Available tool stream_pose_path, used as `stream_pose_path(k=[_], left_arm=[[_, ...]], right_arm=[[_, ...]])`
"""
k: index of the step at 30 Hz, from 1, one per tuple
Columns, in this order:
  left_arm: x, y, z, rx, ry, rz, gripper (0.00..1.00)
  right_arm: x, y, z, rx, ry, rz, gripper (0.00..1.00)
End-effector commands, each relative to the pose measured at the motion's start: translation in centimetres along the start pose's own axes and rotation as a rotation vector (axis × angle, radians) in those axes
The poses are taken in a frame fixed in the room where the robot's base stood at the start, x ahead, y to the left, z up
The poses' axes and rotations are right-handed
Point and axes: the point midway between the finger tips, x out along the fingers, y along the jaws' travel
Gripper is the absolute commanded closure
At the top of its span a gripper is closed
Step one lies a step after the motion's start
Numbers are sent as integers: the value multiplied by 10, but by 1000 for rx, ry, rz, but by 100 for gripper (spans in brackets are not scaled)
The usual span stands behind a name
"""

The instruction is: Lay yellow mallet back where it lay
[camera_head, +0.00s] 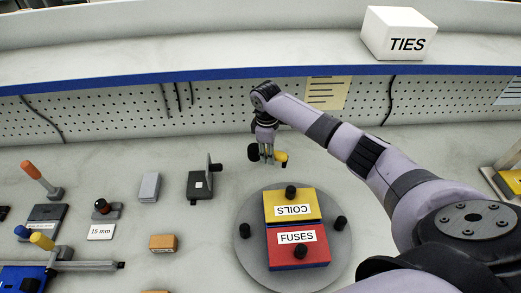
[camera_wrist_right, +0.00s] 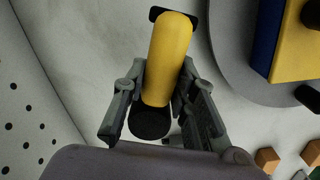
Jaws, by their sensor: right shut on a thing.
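The yellow mallet (camera_wrist_right: 170,50) is between the fingers of my right gripper (camera_wrist_right: 165,100), with its yellow part pointing away and a black end near the palm in the right wrist view. In the head view the mallet (camera_head: 281,157) shows as a small yellow and black piece at the tip of my right gripper (camera_head: 267,155), beyond the round turntable. My right gripper is shut on it. I cannot tell how far it is above the bench. My left gripper is not in view.
The grey turntable (camera_head: 252,258) carries a yellow COILS box (camera_head: 283,203) and a red FUSES box (camera_head: 310,257). A dark block with an upright plate (camera_head: 199,185) and a grey block (camera_head: 149,187) stand left. Bare bench lies right of the gripper, before the pegboard (camera_head: 220,100).

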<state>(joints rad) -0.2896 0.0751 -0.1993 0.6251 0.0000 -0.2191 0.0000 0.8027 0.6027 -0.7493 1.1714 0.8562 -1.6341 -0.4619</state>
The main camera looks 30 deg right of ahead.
Motion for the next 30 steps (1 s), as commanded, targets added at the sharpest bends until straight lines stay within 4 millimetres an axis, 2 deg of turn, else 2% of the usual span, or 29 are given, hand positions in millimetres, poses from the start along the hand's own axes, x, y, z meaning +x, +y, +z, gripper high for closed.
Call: stream_pose_path(k=[5, 13, 19, 30], left_arm=[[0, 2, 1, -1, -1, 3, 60], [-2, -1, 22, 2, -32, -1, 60], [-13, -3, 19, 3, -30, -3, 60], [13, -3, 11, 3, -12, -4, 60]], right_arm=[[3, 2, 1, -13, 2, 2, 100], [2, 2, 1, -11, 2, 1, 100], [0, 1, 3, -12, -1, 0, 100], [44, 1, 0, -12, -3, -1, 100]])
